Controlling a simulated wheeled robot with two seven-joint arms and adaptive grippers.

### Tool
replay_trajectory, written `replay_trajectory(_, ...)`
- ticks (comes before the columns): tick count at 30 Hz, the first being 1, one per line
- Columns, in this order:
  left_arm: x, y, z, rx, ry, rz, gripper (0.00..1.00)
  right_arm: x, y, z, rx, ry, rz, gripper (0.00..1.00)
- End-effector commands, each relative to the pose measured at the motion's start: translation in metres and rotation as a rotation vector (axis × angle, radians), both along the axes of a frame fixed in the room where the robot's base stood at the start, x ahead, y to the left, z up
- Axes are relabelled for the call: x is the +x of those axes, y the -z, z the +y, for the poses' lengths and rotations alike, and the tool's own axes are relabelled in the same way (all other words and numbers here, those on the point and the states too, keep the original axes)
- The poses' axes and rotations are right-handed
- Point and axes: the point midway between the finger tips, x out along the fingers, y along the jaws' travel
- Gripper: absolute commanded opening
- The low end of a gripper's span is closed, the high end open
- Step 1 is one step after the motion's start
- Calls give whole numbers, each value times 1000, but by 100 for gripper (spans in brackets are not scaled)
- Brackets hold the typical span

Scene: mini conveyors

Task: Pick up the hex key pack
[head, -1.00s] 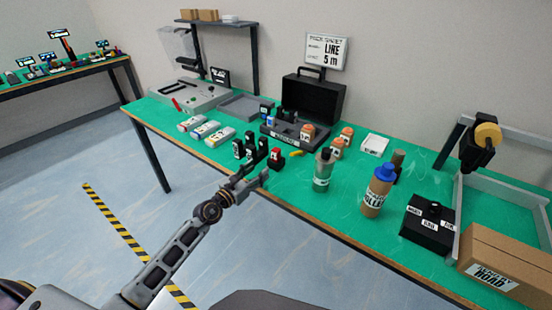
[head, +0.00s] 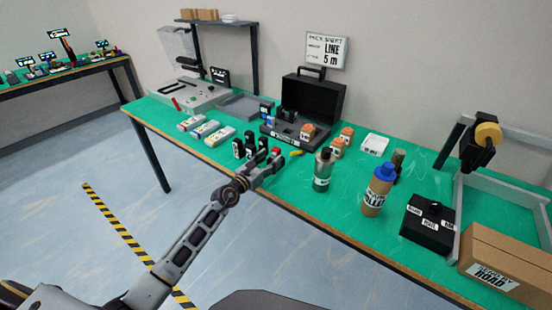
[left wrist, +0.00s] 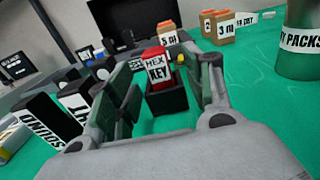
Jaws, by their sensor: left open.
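The hex key pack (left wrist: 157,70) is a red pack with a white label reading HEX KEY, standing in a small black holder (left wrist: 166,101) in the left wrist view. In the head view its red top (head: 276,151) shows just beyond my left gripper (head: 268,164), which hides most of it. My left gripper is open, and in the left wrist view its two fingers (left wrist: 160,95) stand on either side of the pack, with gaps visible. My right gripper is not in view.
Black labelled blocks (head: 243,147) stand close left of the gripper. An open black case (head: 313,97) is behind. A yellow piece (head: 296,153) lies beside the pack. Green table (head: 310,205) is clear at the front.

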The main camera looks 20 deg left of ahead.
Motion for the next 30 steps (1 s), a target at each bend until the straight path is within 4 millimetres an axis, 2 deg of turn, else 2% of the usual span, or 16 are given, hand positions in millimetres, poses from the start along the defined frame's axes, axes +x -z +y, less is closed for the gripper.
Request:
replay_trajectory(16,5,-1,-2,0,0,-1,52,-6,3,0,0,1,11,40)
replay_trajectory(23,21,-3,-5,-1,0,-2,52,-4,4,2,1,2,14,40)
replay_trajectory(30,39,-3,-10,0,-1,-1,52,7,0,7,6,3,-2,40)
